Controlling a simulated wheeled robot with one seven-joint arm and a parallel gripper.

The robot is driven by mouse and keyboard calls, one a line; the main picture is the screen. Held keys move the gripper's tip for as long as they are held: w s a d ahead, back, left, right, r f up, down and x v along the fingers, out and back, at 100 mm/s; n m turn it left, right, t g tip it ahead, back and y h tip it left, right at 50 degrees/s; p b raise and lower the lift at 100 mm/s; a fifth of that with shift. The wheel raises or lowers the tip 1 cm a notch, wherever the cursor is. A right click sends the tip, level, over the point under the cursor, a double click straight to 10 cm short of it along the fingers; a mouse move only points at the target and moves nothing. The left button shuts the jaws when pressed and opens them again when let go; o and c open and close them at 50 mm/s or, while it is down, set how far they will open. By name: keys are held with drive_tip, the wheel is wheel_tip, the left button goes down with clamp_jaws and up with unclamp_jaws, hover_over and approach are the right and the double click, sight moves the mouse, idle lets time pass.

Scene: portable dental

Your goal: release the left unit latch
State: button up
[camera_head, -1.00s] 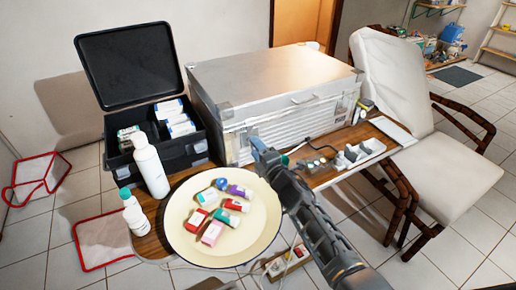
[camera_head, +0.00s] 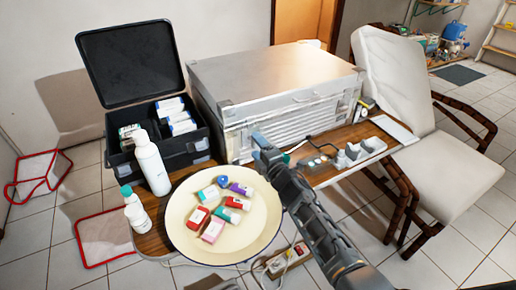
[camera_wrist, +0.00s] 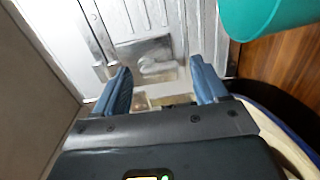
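The metal unit (camera_head: 270,85) is a large silver case with a louvred front, standing on the wooden table. In the wrist view, a metal latch (camera_wrist: 148,64) with a plate and a rounded knob sits on the ribbed silver face, ahead of and between my fingers. My gripper (camera_wrist: 163,82) is open, with its two blue fingers apart and nothing seen between them. In the head view, my gripper (camera_head: 262,143) is in front of the unit's lower front. I cannot make out the latch there. Contact with the latch cannot be told.
A round cream tray (camera_head: 182,236) with several small boxes lies left of my arm. White bottles (camera_head: 150,165) and an open black case (camera_head: 150,95) stand further left. A teal round object (camera_wrist: 262,14) is close by at right in the wrist view.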

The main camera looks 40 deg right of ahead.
drive_tip(key=v, duration=0.7)
drive_tip(key=shift+s, duration=0.4)
drive_tip(key=shift+a, duration=0.15)
